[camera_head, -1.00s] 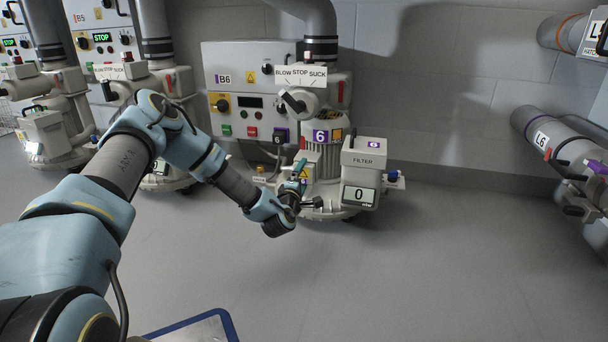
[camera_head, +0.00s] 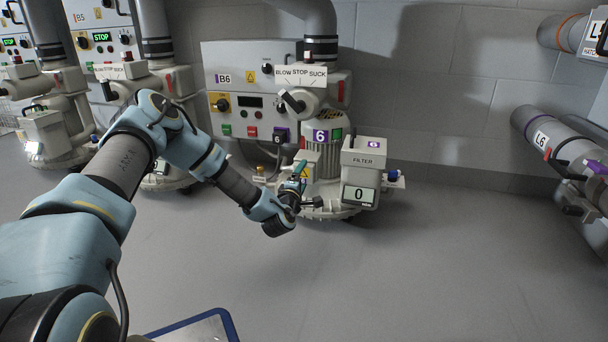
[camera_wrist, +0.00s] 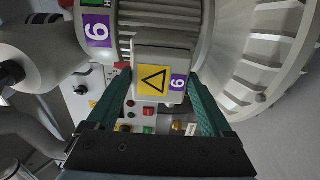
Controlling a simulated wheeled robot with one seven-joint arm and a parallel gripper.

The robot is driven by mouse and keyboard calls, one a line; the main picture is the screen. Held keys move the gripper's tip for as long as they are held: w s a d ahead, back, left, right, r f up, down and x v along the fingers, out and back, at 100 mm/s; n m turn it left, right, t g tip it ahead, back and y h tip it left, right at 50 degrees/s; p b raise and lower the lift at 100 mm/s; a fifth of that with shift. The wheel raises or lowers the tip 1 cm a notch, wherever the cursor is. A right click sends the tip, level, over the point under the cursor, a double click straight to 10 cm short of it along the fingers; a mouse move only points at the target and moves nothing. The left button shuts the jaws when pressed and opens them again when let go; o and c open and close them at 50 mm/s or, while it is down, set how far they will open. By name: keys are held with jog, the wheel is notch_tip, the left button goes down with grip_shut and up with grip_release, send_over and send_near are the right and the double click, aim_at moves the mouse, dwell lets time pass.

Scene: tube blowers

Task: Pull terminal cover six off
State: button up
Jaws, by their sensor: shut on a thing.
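Terminal cover six (camera_wrist: 150,53) is a pale box with a yellow warning triangle and a purple 6 label. In the wrist view it sits between the two green fingers of my gripper (camera_wrist: 161,88), which is shut on it. In the head view my gripper (camera_head: 297,185) is at the front left of blower six (camera_head: 322,152), low beside its ribbed motor. The cover (camera_head: 305,170) shows there partly, behind the gripper. I cannot tell whether the cover still touches the motor.
A filter box (camera_head: 363,160) with a display reading 0 stands just right of my gripper. Control panel B6 (camera_head: 235,65) and a blow-stop-suck selector (camera_head: 298,100) are behind and above. The floor in front and to the right is clear.

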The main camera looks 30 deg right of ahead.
grip_shut()
jog(key=p+v, duration=0.2)
jog(key=v, duration=0.4)
dwell(1.4)
dwell(0.4)
jog(key=w+a+r+n+t+y+p, duration=0.1)
jog(key=w+a+r+y+p, duration=0.2)
jog(key=a, duration=0.4)
jog(key=w+a+r+n+t+p, duration=0.1)
jog(key=w+a+r+n+p, duration=0.2)
jog(key=a+r, duration=0.4)
jog(key=w+a+r+t+y+p, duration=0.1)
jog(key=w+a+r+y+p, duration=0.15)
jog(key=a+p, duration=0.4)
jog(key=w+a+r+n+t+y+p, duration=0.1)
jog(key=a+r+n+y+p, duration=0.15)
jog(key=a+r, duration=0.75)
jog(key=w+a+r+n+t+y+p, duration=0.15)
jog(key=a+r+y+p, duration=0.4)
jog(key=a, duration=0.95)
notch_tip(320, 180, up, 39)
jog(key=h+p, duration=0.1)
jog(key=p, duration=3.5)
jog(key=shift+s+n+g, duration=0.25)
jog(key=shift+n+g, duration=0.05)
jog(key=shift+g, duration=0.05)
